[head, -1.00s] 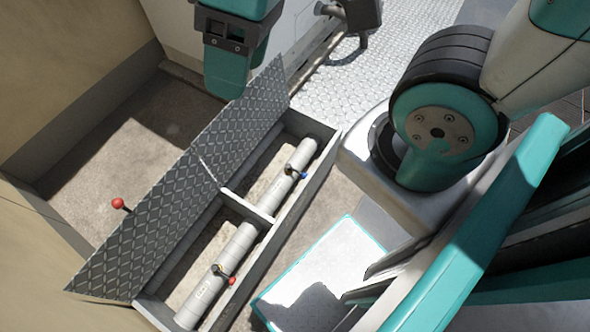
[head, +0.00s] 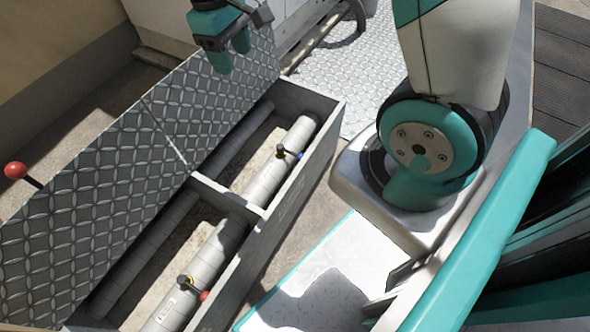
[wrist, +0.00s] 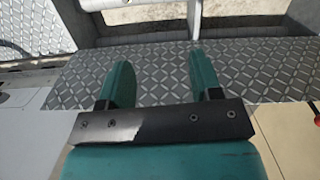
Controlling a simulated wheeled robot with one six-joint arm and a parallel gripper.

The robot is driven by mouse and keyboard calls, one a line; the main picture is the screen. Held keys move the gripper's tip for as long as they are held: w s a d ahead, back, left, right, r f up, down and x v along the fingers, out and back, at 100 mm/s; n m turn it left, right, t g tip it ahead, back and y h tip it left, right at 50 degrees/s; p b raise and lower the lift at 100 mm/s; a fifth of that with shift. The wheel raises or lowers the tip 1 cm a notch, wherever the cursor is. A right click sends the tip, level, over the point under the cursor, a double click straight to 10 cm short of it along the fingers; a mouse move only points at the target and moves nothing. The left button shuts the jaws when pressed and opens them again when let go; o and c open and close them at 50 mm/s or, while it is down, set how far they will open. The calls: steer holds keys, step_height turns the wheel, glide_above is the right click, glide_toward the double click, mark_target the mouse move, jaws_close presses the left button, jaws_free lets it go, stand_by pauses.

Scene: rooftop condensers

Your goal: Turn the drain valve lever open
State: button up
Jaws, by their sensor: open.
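Two small valves sit on a pale pipe (head: 210,250) inside an open box. The nearer valve (head: 187,281) has a yellowish part and a red lever tip. The farther valve (head: 282,152) has a dark body with yellow and blue parts. I cannot tell which one is the drain valve, and neither lever's setting is clear. My gripper (head: 232,54) is open and empty, above the far end of the raised lid and away from both valves. In the wrist view, my gripper (wrist: 160,78) has its fingers apart over the tread-plate lid (wrist: 165,68).
The tread-plate lid (head: 120,190) stands open along the left side of the box. A red knob (head: 15,170) sticks out beyond it. The box has a grey rim (head: 292,190) and a cross divider (head: 222,192). A tread-plate floor (head: 352,98) lies behind.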

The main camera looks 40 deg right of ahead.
mark_target(295, 154)
steer(key=w+d+f+g+h+b, duration=0.1)
steer(key=d+f+b, duration=0.2)
steer(key=f+b, duration=0.5)
steer(key=w+d+f+m+g+h+b, duration=0.1)
steer(key=w+d+f+b, duration=0.2)
steer(key=f, duration=1)
steer(key=d+f+g+h+b, duration=0.1)
steer(key=d+f+b, duration=0.4)
steer(key=f, duration=0.5)
steer(key=b+x, duration=0.3)
steer(key=x, duration=0.2)
steer(key=b+x, duration=0.4)
steer(key=x, duration=0.2)
steer(key=a+b+x, duration=0.1)
steer(key=b+x, duration=0.2)
steer(key=x, duration=0.2)
steer(key=shift+w+d+f+b, duration=0.2)
steer(key=shift+f+b, duration=0.15)
steer(key=shift+f, duration=0.25)
jaws_close()
